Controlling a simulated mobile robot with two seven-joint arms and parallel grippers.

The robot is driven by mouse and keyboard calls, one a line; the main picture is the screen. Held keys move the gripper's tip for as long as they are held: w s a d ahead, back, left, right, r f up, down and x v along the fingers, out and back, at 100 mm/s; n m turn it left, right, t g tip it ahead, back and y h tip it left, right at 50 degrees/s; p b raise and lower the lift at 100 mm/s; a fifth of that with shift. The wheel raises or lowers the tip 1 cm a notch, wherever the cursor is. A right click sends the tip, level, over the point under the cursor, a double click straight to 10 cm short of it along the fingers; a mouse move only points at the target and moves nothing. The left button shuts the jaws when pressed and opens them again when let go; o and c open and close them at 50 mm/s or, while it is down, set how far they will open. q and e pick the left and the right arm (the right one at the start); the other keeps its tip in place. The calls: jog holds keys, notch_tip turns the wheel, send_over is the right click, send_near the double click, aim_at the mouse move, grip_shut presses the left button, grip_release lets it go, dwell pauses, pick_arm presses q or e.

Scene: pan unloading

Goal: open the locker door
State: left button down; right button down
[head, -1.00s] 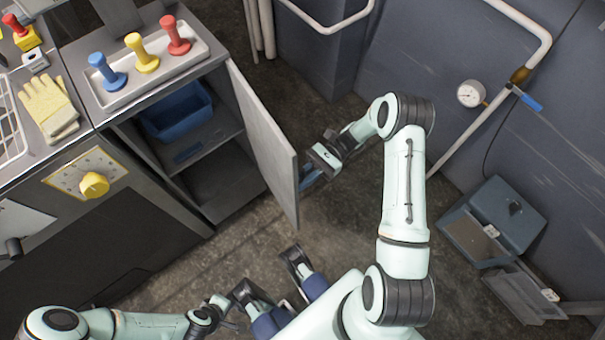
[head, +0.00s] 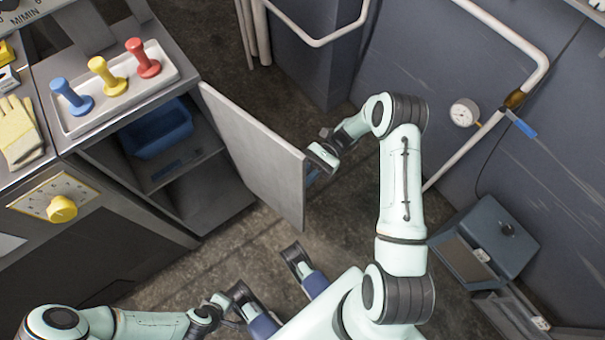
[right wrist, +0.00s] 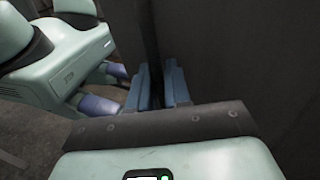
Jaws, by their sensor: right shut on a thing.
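The locker door (head: 258,155) is a grey panel hinged at the right side of the open locker (head: 215,195). It stands swung wide, and the inside of the locker shows. My right gripper (head: 313,174) is at the door's free edge, on its far right side. In the right wrist view the blue fingers (right wrist: 157,88) are shut on a dark thin edge, which fits the door. The exact grip is partly hidden by the door in the head view. My left arm is low at the left, and its gripper (head: 224,302) is small and unclear.
A blue bin (head: 158,130) sits on the locker's upper shelf. A tray (head: 150,85) with blue, yellow and red knobbed pieces stands on top. A blue-grey box (head: 492,235) lies on the floor at right. Pipes with a gauge (head: 464,113) run along the wall.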

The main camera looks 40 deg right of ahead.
pick_arm(q)
jog(key=shift+w+d, duration=0.1)
jog(key=shift+d, duration=0.25)
pick_arm(e)
jog(key=shift+w+d, duration=0.1)
jog(key=shift+d, duration=0.3)
jog(key=c, duration=1.3)
grip_release()
jog(key=shift+o, duration=0.2)
